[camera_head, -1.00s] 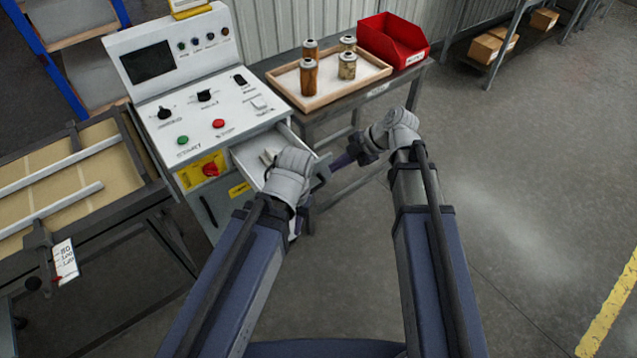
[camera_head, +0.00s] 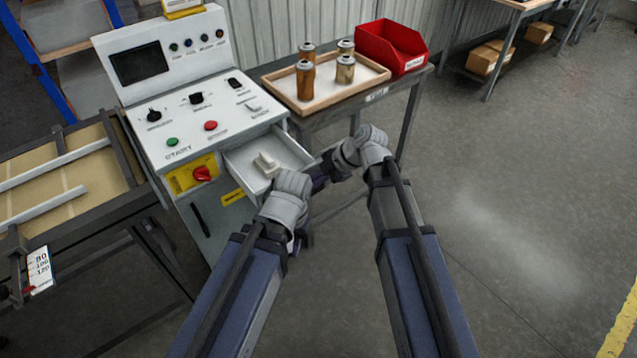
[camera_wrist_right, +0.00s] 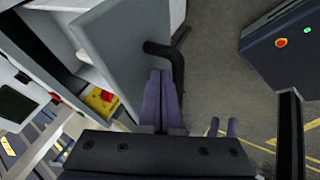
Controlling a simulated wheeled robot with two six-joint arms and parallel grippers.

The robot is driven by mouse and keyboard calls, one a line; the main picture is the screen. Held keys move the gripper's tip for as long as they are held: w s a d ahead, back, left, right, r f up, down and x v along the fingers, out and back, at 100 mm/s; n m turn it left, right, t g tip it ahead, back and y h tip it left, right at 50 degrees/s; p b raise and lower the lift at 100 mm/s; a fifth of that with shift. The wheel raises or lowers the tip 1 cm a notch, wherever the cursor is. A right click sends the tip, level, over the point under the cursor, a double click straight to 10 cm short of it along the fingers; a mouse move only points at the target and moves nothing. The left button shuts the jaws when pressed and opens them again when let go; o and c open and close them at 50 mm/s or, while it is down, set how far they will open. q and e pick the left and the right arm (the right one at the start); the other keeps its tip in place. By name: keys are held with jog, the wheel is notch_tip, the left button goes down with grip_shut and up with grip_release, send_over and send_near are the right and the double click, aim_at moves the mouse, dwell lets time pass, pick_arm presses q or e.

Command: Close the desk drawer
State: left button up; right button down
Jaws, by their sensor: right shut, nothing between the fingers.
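My right gripper (camera_head: 318,180) is at the drawer's front, partly hidden by my left wrist. In the right wrist view its purple fingers (camera_wrist_right: 162,98) are shut and empty, with tips close to the dark handle (camera_wrist_right: 168,55) on the grey drawer front (camera_wrist_right: 125,50); I cannot tell if they touch. My left gripper (camera_head: 297,242) hangs low before the desk, mostly hidden by its wrist. Its two fingertips (camera_wrist_right: 222,127) show apart in the right wrist view.
A side table (camera_head: 375,93) right of the desk holds a wooden tray (camera_head: 330,98) with several cartridges and a red bin (camera_head: 391,47). A framed bench (camera_head: 75,222) stands left of the desk.

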jog(key=shift+w+a, duration=0.1)
dwell(0.3)
send_over(272, 155)
jog(key=shift+s, duration=0.25)
jog(key=shift+w, duration=0.15)
dwell(0.4)
pick_arm(q)
jog(key=shift+r, duration=0.15)
pick_arm(e)
jog(key=shift+a+r, duration=0.1)
jog(key=shift+r, duration=0.1)
